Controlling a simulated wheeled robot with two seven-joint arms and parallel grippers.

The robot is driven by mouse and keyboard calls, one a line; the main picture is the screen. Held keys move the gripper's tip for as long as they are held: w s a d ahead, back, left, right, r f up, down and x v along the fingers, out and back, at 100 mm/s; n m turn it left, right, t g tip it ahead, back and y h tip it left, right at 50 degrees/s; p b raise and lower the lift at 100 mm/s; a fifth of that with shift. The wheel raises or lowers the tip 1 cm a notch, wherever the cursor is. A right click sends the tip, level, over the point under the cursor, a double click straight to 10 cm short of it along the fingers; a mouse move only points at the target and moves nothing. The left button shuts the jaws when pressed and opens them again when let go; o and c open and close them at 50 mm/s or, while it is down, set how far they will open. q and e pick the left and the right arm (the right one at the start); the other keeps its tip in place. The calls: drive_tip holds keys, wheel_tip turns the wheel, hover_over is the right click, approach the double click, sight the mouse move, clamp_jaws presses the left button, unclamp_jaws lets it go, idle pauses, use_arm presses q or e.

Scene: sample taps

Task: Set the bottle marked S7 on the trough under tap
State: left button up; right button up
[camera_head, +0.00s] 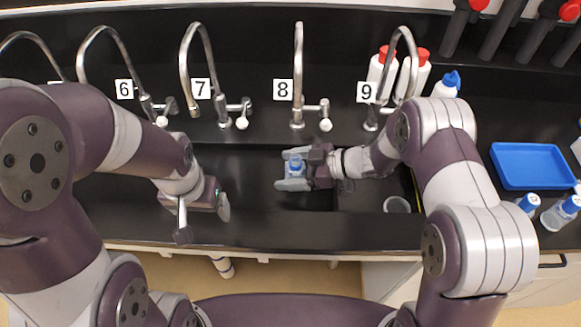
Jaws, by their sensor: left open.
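A small clear bottle with a blue cap (294,162) is between the fingers of my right gripper (292,171), over the dark trough (250,190) in front of tap 8 (298,75). The fingers lie on both sides of it and look closed on it. Its marking cannot be read, and I cannot tell whether its base touches the trough. My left gripper (203,218) is open and empty over the trough's front edge, in front of tap 7 (200,75). Two more blue-capped bottles, one at the right edge (560,212) and one beside it (528,204), have unreadable marks.
Tap 6 (110,70) and tap 9 (402,70) stand in the same row. White bottles with red caps (380,70) stand behind tap 9. A blue tray (533,166) is on the right counter. A round clear vessel (397,205) is right of my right gripper.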

drive_tip(key=shift+r, duration=0.1)
drive_tip(key=shift+r+p, duration=0.35)
drive_tip(key=shift+r, duration=0.15)
drive_tip(key=v, duration=1.2)
drive_tip(key=shift+d+f+b, duration=0.1)
drive_tip(key=shift+b, duration=0.25)
